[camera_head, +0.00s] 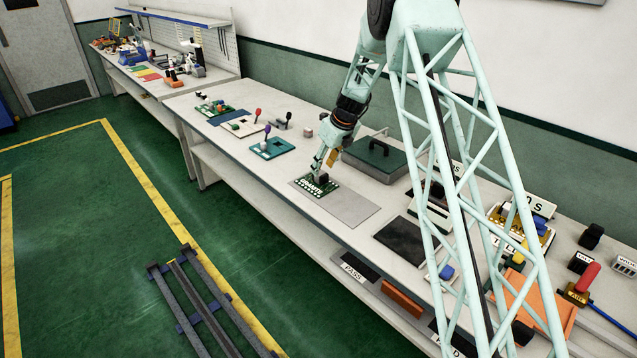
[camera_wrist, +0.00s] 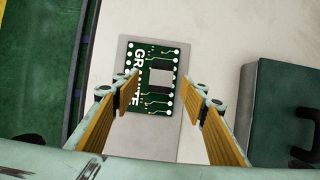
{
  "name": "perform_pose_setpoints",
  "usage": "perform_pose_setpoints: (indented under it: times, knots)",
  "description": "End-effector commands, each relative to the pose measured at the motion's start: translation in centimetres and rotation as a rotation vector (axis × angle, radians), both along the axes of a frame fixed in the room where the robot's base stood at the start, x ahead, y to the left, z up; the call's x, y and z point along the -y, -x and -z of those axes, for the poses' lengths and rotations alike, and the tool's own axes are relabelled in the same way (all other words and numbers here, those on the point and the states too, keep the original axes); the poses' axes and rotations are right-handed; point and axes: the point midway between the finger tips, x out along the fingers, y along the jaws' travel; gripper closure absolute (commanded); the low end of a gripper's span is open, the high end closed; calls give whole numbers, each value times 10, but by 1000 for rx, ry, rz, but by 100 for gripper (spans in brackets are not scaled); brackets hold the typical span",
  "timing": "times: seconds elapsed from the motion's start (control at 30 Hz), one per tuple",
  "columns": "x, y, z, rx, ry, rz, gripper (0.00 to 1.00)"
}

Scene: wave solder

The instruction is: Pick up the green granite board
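The green granite board (camera_head: 312,187) lies flat on a grey mat (camera_head: 352,209) on the bench. In the wrist view the board (camera_wrist: 144,58) shows white "GRANITE" lettering, white round pads along its edges and a dark block with a grey top in its middle. My gripper (camera_head: 322,172) is above the board, pointing down. In the wrist view my gripper (camera_wrist: 160,98) is open, its two orange-padded fingers apart on either side of the board's lower part. Nothing is between the pads that I can see as held. I cannot tell the exact height above the board.
A dark green lidded box (camera_head: 375,158) stands close behind the board. A teal board (camera_head: 272,149) lies to the left, and a black mat (camera_head: 401,241) lies to the right. Bare bench shows around the grey mat. Track rails (camera_head: 205,305) lie on the floor.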

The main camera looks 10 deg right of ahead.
Motion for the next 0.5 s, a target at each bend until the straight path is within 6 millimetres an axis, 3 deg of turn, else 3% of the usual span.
perform_pose_setpoints:
  times: [0.5]
  knots:
    - [-1,-2,5,0,0,0,60]
